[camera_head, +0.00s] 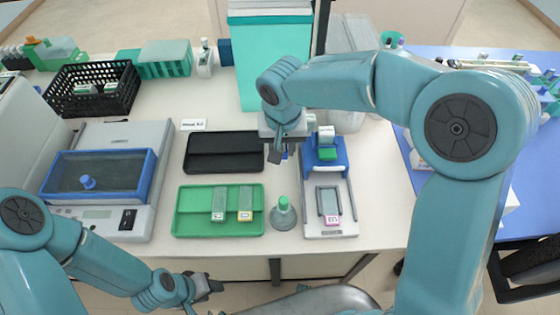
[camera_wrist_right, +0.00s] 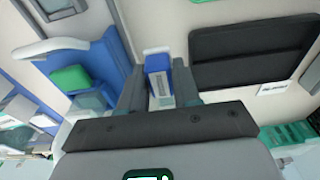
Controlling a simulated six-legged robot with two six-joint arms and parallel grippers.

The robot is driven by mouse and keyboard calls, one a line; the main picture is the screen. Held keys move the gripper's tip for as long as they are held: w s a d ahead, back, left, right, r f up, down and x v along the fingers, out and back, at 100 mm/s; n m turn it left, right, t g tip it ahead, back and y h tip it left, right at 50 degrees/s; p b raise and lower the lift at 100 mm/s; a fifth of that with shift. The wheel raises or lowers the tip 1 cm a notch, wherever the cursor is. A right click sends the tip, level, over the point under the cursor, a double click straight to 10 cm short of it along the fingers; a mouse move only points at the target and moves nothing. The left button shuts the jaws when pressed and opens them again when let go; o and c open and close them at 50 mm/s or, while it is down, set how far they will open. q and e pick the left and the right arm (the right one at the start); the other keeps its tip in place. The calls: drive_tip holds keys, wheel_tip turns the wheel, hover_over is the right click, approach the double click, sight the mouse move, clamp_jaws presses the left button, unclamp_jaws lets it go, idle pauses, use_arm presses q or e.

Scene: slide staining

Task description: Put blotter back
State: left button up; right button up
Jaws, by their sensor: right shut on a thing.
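My right gripper (camera_head: 277,156) hangs over the white table between the black tray and the blue-and-white stand. In the right wrist view its fingers (camera_wrist_right: 160,95) are closed on a small block with a blue top and pale body, which I take to be the blotter (camera_wrist_right: 158,65). In the head view only a bit of blue shows beside the fingers. The blotter's underside is hidden. My left gripper (camera_head: 208,288) is low, in front of the table's front edge, away from the objects; its jaws are too small to read.
The blue-and-white stand (camera_head: 340,168) has a green pad (camera_head: 326,153). The black tray (camera_head: 224,165) lies left of my right gripper. A green tray (camera_head: 190,229) with two slides and a green-topped object (camera_head: 283,210) are in front. A tall teal box (camera_head: 255,85) stands behind.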

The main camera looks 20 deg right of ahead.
sight(281, 171)
drive_tip(key=f, duration=0.7)
drive_tip(key=shift+w+a+f, duration=0.1)
drive_tip(key=shift+w+f, duration=0.05)
drive_tip(key=shift+w, duration=0.05)
drive_tip(key=shift+s, duration=0.15)
drive_tip(key=shift+f, duration=0.15)
drive_tip(key=o, duration=0.9)
drive_tip(key=shift+r, duration=0.2)
